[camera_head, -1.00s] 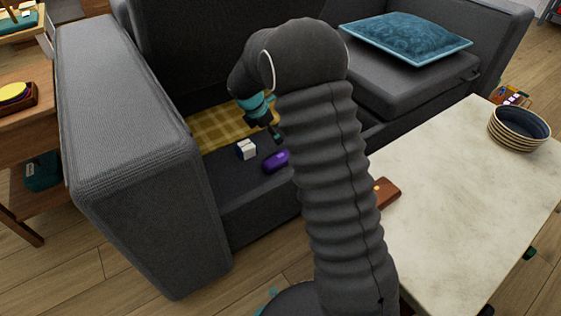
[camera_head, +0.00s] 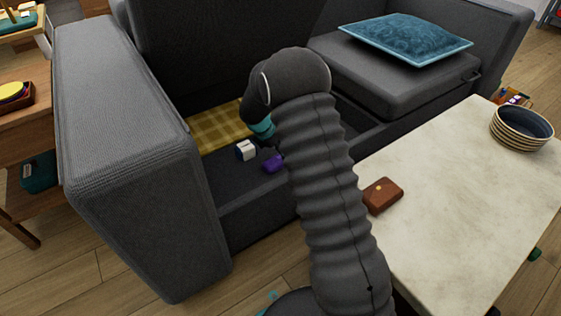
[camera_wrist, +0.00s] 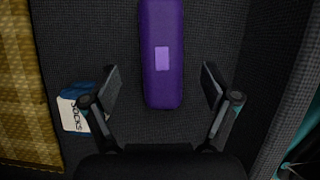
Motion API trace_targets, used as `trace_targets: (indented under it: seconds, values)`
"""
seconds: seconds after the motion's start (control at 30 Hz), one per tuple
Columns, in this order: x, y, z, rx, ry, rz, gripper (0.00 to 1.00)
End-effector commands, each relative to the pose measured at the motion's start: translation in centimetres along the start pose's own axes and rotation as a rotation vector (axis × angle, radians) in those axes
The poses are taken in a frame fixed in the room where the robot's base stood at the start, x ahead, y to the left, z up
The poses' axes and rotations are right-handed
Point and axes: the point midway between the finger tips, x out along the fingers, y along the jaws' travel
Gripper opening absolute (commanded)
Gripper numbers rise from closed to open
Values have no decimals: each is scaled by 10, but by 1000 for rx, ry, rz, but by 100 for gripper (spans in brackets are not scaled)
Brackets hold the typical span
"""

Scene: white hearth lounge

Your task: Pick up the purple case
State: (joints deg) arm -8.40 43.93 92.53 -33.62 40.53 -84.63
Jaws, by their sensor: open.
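The purple case (camera_head: 273,163) lies on the dark grey floor of the opened sofa compartment, partly hidden by my arm in the head view. In the wrist view the purple case (camera_wrist: 161,40) is long and rounded, with a pale lilac label, and runs up out of the top edge. My gripper (camera_wrist: 160,85) is open, with one finger on each side of the case's near end and a gap on both sides. In the head view my gripper is mostly hidden behind my arm.
A white and blue socks packet (camera_wrist: 76,110) lies just left of the left finger. A yellow checked blanket (camera_head: 215,128) lies further left. The sofa's compartment walls stand close around. A stone-topped table (camera_head: 450,200) with a brown wallet (camera_head: 382,196) is at right.

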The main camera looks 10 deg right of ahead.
Motion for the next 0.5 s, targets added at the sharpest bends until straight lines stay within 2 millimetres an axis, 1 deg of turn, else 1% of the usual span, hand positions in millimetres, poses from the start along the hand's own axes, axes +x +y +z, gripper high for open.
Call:
trace_targets:
  seconds: [0.3,0.4,0.5]
  values:
    - [43,-3,-2,0,1,-3,86]
    - [48,-2,-2,0,0,0,86]
    - [48,-2,-2,0,0,0,86]
